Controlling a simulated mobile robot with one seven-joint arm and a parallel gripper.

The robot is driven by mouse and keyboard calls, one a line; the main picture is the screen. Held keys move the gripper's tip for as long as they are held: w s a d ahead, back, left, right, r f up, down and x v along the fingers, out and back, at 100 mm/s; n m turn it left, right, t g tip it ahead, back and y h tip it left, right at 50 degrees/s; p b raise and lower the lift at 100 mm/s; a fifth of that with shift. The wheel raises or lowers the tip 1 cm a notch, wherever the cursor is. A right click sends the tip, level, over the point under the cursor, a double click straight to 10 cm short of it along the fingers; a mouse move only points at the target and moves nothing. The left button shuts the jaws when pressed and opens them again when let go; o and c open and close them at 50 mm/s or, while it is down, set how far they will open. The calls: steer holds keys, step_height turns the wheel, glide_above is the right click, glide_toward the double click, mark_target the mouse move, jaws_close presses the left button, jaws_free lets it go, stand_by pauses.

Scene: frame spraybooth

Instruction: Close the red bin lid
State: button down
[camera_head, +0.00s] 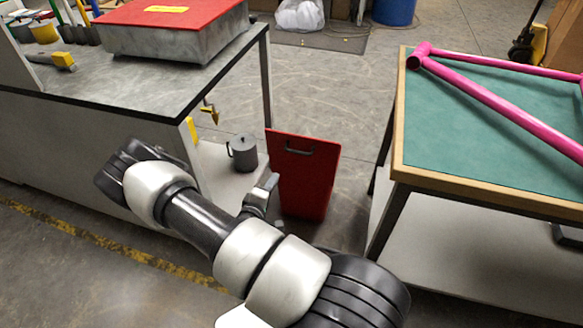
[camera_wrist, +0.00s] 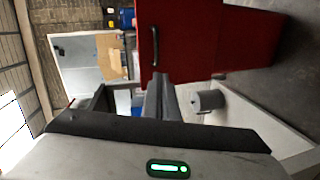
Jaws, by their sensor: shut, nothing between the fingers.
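The red bin (camera_head: 314,205) stands on the floor between the two benches. A flat red panel with a dark handle (camera_head: 299,151), which looks like its lid (camera_head: 318,163), stands upright. In the wrist view, the lid (camera_wrist: 182,45) and handle (camera_wrist: 154,46) show sideways, with the bin body (camera_wrist: 250,42) to their right. My gripper (camera_head: 271,181) is just left of the red panel in the head view. Its fingers (camera_wrist: 160,76) are shut and empty, and their tips overlap the panel's lower edge in the wrist view. I cannot tell whether they touch it.
A grey pot (camera_head: 243,154) stands on the low shelf left of the bin. The left bench (camera_head: 150,85) carries a red-topped metal box (camera_head: 175,38). The right table (camera_head: 430,135) holds a pink frame (camera_head: 490,97). Open floor (camera_head: 330,85) lies behind the bin.

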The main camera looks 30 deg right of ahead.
steer(key=w+d+f+n+b, duration=0.1)
steer(key=w+d, duration=0.2)
steer(key=d, duration=0.3)
steer(key=w+d+f+n+t+h+b, duration=0.1)
steer(key=w+d+b, duration=0.1)
steer(key=w+d, duration=0.2)
steer(key=shift+w+d+f+b, duration=0.2)
steer(key=shift+d+f+b, duration=0.1)
steer(key=shift+d, duration=0.7)
steer(key=shift+r, duration=0.1)
